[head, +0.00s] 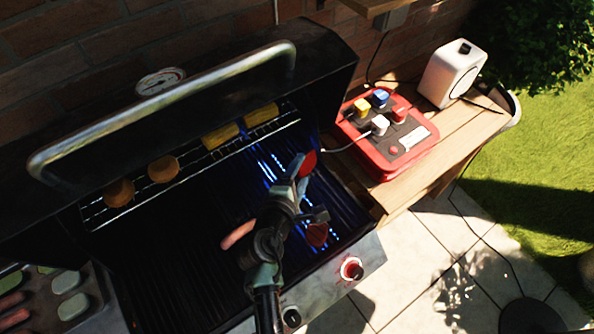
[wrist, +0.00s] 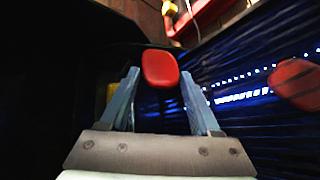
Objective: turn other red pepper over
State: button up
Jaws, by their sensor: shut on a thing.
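My gripper (head: 297,168) is shut on a red pepper piece (head: 308,163) above the right part of the grill. In the wrist view this pepper (wrist: 160,68) shows its smooth red face between the tips of the two blue-grey fingers. Another red pepper piece (head: 317,234) lies on the grill grate (head: 190,250), nearer the front right. It also shows at the right of the wrist view (wrist: 298,84). My arm covers part of the grate in the head view.
The open grill lid (head: 230,60) rises behind a warming rack (head: 190,165) with buns and corn. A sausage (head: 238,235) lies left of my arm. A red box (head: 388,136) stands on the wooden side table (head: 470,125). The left grate is clear.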

jog(key=m, duration=0.1)
jog(key=m+y+b, duration=0.1)
jog(key=m, duration=0.1)
jog(key=shift+d+f, duration=0.1)
jog(key=shift+d, duration=0.15)
jog(key=m+b, duration=0.1)
jog(key=m, duration=0.1)
jog(key=m+y+b, duration=0.1)
jog(key=m, duration=0.2)
jog(key=shift+d+t, duration=0.2)
jog(key=shift+t, duration=0.1)
jog(key=shift+d+f+m+y, duration=0.15)
jog(key=shift+m+y, duration=0.25)
jog(key=shift+m, duration=0.6)
jog(key=shift+f+m, duration=0.3)
jog(key=shift+m, duration=0.3)
jog(key=f+m+b, duration=0.2)
jog(key=f+m+y+b, duration=0.1)
jog(key=f+m+b, duration=0.1)
jog(key=f+m+y+b, duration=0.1)
jog(key=f+m+b, duration=0.1)
jog(key=b, duration=0.1)
jog(key=shift+d+f, duration=0.25)
jog(key=shift+f+b, duration=0.5)
jog(key=shift+f, duration=0.15)
jog(key=shift+f+b, duration=1)
